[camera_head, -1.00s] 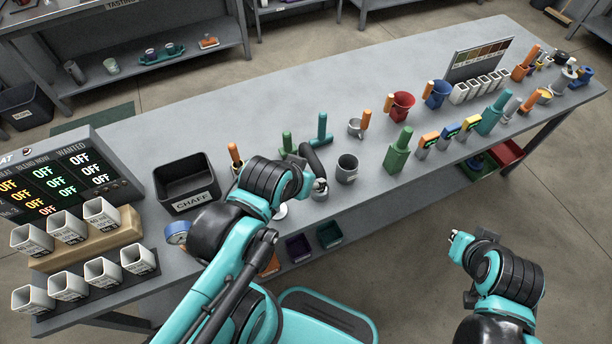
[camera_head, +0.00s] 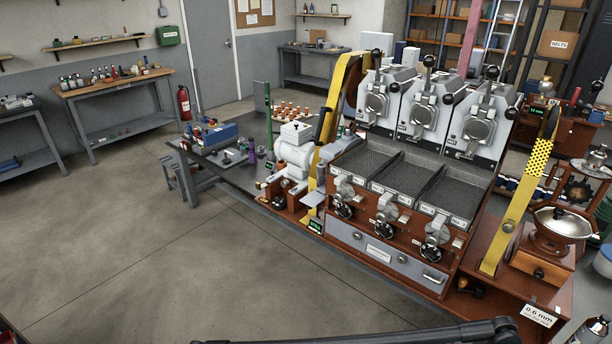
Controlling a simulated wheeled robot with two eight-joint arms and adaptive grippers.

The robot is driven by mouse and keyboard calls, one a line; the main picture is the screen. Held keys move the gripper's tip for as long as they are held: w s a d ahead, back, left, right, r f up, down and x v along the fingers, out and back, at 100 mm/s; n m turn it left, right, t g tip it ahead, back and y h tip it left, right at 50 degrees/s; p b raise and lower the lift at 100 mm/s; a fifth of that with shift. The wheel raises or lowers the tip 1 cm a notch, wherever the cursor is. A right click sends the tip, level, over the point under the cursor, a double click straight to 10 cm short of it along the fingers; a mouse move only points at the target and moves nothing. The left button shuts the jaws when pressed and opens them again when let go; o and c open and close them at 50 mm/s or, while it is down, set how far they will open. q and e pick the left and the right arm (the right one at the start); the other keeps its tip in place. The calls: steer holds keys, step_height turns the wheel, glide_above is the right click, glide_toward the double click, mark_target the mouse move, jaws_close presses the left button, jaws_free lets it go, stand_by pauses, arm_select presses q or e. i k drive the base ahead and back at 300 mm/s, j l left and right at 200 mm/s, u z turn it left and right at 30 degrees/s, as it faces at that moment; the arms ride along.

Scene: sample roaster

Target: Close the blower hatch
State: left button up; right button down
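A three-unit sample roaster (camera_head: 375,252) with a wooden front stands right of centre. Its three grey drums (camera_head: 424,110) sit above three mesh cooling trays (camera_head: 403,170). Three round metal fittings with black knobs (camera_head: 388,222) line the front below the trays. A white motor-like housing (camera_head: 294,150), possibly the blower, stands at the roaster's left end. I cannot tell which part is the blower hatch or whether it is open. Neither gripper is in view; only a dark link of my arm shows along the bottom edge.
A yellow guard (camera_head: 507,232) and a grinder with a metal bowl (camera_head: 563,223) stand at the right. A grey table (camera_head: 215,168) with tools adjoins the roaster on the left. The concrete floor (camera_head: 170,260) in front is clear.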

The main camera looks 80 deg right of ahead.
mark_target(314, 198)
steer(key=z, duration=0.45)
steer(key=l+z, duration=0.15)
steer(key=z, duration=0.35)
steer(key=i+z, duration=0.1)
steer(key=z, duration=0.8)
steer(key=i+z, duration=0.1)
steer(key=z, duration=0.35)
steer(key=i+z, duration=0.25)
steer(key=z, duration=0.15)
steer(key=i+j+z, duration=0.1)
steer(key=i+z, duration=0.15)
steer(key=z, duration=0.15)
steer(key=i+j+z, duration=0.2)
steer(key=z, duration=0.2)
steer(key=i+j+z, duration=0.15)
steer(key=i+j, duration=0.55)
steer(key=j, duration=0.15)
